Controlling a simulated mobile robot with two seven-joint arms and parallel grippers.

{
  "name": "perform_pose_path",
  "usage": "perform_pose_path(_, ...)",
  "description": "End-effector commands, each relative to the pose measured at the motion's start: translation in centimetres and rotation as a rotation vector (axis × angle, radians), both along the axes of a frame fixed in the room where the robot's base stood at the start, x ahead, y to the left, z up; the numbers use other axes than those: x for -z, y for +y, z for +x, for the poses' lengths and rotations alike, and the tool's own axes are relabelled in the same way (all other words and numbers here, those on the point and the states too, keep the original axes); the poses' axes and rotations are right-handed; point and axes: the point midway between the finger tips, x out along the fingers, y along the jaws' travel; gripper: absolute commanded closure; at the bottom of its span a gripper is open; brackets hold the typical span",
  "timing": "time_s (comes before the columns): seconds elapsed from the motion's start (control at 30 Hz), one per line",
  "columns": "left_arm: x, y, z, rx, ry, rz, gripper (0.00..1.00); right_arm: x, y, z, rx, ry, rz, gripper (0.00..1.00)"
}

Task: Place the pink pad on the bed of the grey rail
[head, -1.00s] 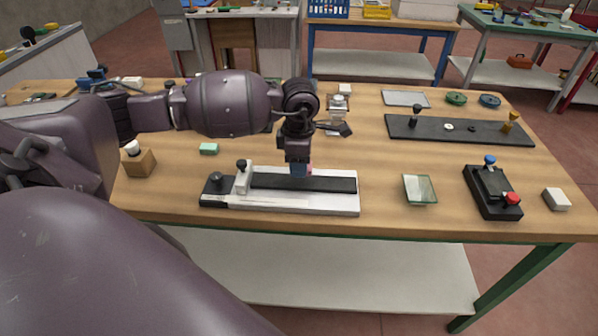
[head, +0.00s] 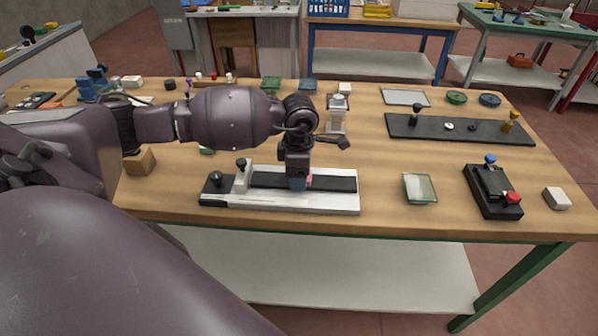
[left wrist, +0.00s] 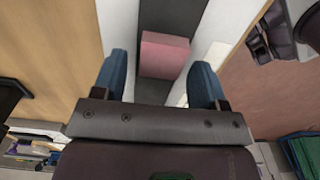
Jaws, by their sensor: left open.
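The pink pad (left wrist: 163,55) sits between the two blue fingertips of my left gripper (left wrist: 160,80) in the left wrist view, with a gap on each side. Behind the pad is the dark bed strip (left wrist: 170,12) of the rail. In the head view, the pale grey rail (head: 300,203) lies along the front of the table. My left gripper (head: 298,187) points down over its dark bed (head: 338,184), and a sliver of the pad (head: 309,181) shows beside the fingers. The gripper is open around the pad. The pad appears to rest on the bed; its underside is hidden.
A pale upright clamp block (head: 243,178) with a dark knob stands on the rail's left part. A glass piece (head: 420,188) and a black fixture (head: 492,190) lie to the right. A wooden block (head: 140,161) stands to the left. Table between rail and glass is clear.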

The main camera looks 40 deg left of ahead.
Motion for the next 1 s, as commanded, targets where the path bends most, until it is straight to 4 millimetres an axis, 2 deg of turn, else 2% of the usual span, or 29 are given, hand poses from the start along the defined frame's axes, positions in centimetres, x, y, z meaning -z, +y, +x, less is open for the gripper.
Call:
perform_pose_path(0.17, -0.3, 0.0, 0.0, 0.000, 0.000, 0.000, 0.34, -0.6, 0.1, 0.4, -0.002, -0.010, 0.000, 0.57)
perform_pose_path(0.27, -1.1, 0.0, 0.1, 0.000, -0.003, 0.001, 0.34, -0.6, 0.1, 0.4, -0.002, -0.012, 0.000, 0.57)
perform_pose_path(0.7, -9.1, 0.0, 0.1, 0.001, -0.004, 0.001, 0.34, 0.6, -0.1, -0.5, 0.003, 0.011, 0.001, 0.57)
perform_pose_path(0.83, -10.8, 0.0, 0.1, 0.000, -0.003, 0.001, 0.34, 0.9, -0.1, -0.8, 0.005, 0.018, 0.001, 0.57)
perform_pose_path(1.0, -12.1, 0.0, 0.0, 0.000, -0.001, 0.001, 0.34, 1.0, -0.1, -0.7, 0.005, 0.018, 0.001, 0.57)
